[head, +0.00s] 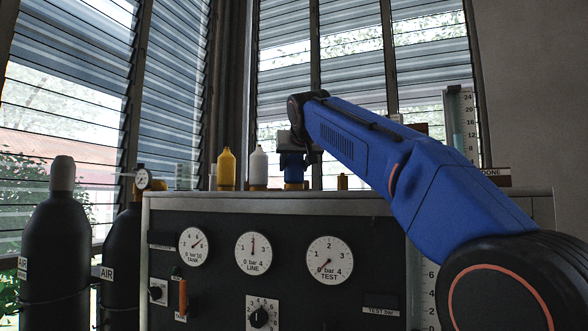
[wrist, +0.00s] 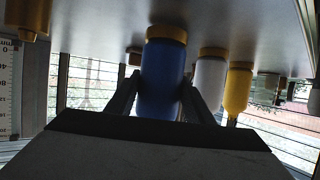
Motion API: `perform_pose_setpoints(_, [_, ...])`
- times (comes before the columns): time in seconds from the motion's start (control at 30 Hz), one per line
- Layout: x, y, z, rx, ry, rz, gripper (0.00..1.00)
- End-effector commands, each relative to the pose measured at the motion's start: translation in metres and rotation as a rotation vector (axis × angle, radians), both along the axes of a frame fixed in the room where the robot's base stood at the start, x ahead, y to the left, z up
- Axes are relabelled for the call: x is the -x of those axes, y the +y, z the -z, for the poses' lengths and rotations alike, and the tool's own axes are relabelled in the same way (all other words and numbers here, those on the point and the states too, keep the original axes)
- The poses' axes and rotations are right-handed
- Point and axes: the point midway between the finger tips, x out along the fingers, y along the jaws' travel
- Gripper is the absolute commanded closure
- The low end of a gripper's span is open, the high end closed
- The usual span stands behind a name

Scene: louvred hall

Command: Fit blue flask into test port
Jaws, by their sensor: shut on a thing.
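The blue flask (head: 291,168) is upright, with a brass-coloured band at its lower end, above the back of the cabinet top. My gripper (head: 291,148) is shut on it from above and behind. In the wrist view, which is upside down, my two fingers (wrist: 160,108) press the sides of the blue flask (wrist: 160,75). I cannot tell whether its base touches the top. A short brass fitting (head: 342,182) stands to the right, above the TEST gauge (head: 330,260), apparently the test port. A brass fitting also shows at the wrist view's upper left (wrist: 28,18).
A white flask (head: 258,168) and a yellow flask (head: 227,170) stand left of the blue one, close by. Dark air cylinders (head: 62,235) stand left of the cabinet (head: 215,290). A graduated scale (head: 461,125) and a DONE sign (head: 495,174) are at right.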

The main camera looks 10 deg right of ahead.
Motion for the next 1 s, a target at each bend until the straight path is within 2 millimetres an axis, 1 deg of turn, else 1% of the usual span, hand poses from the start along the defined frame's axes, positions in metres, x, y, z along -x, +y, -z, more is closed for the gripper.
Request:
perform_pose_setpoints(0.3, [-0.001,0.0,-0.029,-0.001,-0.003,0.0,1.0])
perform_pose_setpoints(0.43, [0.0,0.0,-0.039,-0.001,-0.003,0.0,1.0])
perform_pose_setpoints(0.57, [0.0,0.0,-0.044,-0.001,-0.002,0.0,1.0])
perform_pose_setpoints(0.83, [0.001,0.0,-0.044,-0.001,-0.002,0.0,1.0])
perform_pose_setpoints(0.93, [0.009,0.0,-0.049,-0.003,-0.002,-0.004,1.0])
perform_pose_setpoints(1.0, [0.022,0.0,-0.057,-0.003,-0.002,-0.011,1.0])
